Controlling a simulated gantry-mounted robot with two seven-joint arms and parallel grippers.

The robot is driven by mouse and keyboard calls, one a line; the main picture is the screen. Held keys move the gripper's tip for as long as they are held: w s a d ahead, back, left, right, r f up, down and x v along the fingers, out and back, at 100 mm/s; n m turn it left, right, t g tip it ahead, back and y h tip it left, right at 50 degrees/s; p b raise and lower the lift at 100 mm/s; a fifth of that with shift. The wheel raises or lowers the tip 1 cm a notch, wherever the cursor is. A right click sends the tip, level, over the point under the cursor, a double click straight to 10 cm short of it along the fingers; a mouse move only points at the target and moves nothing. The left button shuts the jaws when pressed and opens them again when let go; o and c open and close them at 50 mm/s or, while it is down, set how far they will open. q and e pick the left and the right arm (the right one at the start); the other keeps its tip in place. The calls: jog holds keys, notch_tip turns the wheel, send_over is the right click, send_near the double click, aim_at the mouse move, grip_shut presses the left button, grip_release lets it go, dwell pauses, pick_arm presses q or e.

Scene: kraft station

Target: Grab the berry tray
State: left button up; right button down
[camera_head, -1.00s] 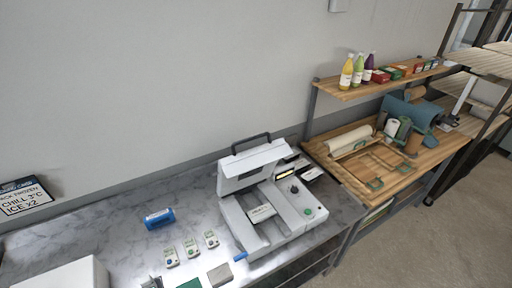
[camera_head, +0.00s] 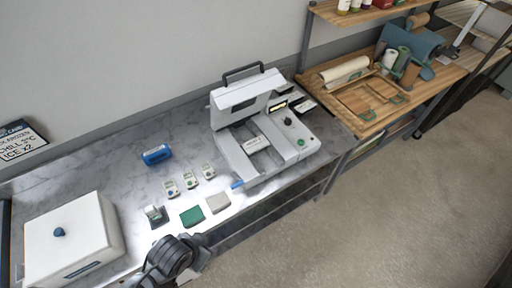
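I cannot make out a berry tray for certain. The tray sealer (camera_head: 262,135), a white and grey machine with a raised lid and black handle, stands at the right of the marble counter; a light labelled piece (camera_head: 256,144) lies in its bed. A white box (camera_head: 72,240) with a blue knob stands at the counter's left. A dark grey part of my own arm shows at the bottom centre, near the counter's front edge. No gripper fingers show in this view.
A blue roll (camera_head: 156,155), several small labelled packets (camera_head: 190,180), a green pad (camera_head: 192,215) and a grey pad (camera_head: 218,203) lie on the counter (camera_head: 120,170). A wooden shelf unit (camera_head: 345,85) with rolls stands right. Open floor (camera_head: 400,200) lies in front.

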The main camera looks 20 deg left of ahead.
dwell(0.3)
pick_arm(q)
jog(key=o, duration=1.1)
